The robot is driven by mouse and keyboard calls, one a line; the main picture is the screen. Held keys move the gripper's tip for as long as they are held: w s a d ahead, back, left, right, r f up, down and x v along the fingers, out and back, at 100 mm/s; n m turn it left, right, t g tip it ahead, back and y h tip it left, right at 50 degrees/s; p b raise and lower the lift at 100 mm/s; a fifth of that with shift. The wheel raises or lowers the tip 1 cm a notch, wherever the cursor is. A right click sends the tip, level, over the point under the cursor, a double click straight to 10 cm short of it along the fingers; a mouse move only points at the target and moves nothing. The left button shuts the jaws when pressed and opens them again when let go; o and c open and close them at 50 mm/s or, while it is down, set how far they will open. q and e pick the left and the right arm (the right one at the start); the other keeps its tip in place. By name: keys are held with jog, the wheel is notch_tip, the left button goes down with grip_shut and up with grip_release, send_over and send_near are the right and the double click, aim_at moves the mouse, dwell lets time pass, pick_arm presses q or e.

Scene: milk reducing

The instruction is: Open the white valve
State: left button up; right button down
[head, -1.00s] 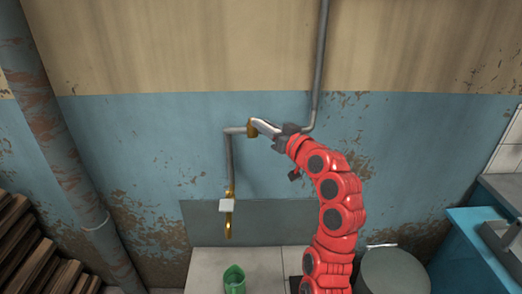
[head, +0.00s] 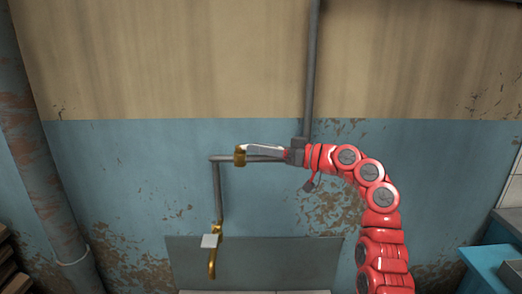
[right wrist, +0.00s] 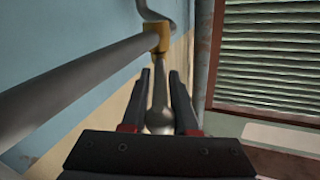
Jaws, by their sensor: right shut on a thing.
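A pale grey-white lever (head: 262,149) runs right from a brass valve fitting (head: 240,156) on the upper horizontal pipe. My right gripper (head: 290,153) is at the lever's free end. In the right wrist view the lever (right wrist: 160,112) lies between the two dark fingers of my gripper (right wrist: 160,76), with the brass fitting (right wrist: 157,38) beyond them. The gripper is shut on the lever. My left gripper is not in view.
A grey vertical pipe (head: 312,70) runs up the wall behind my right gripper. A thick rusty pipe (head: 45,190) stands at the left. A blue counter (head: 490,268) is at the lower right. The wall space between is clear.

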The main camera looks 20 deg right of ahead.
dwell(0.5)
jog(key=c, duration=0.8)
grip_release()
jog(key=shift+w+a, duration=0.1)
jog(key=shift+w, duration=0.05)
jog(key=shift+c, duration=0.2)
jog(key=v, duration=1.7)
jog(key=shift+d, duration=0.2)
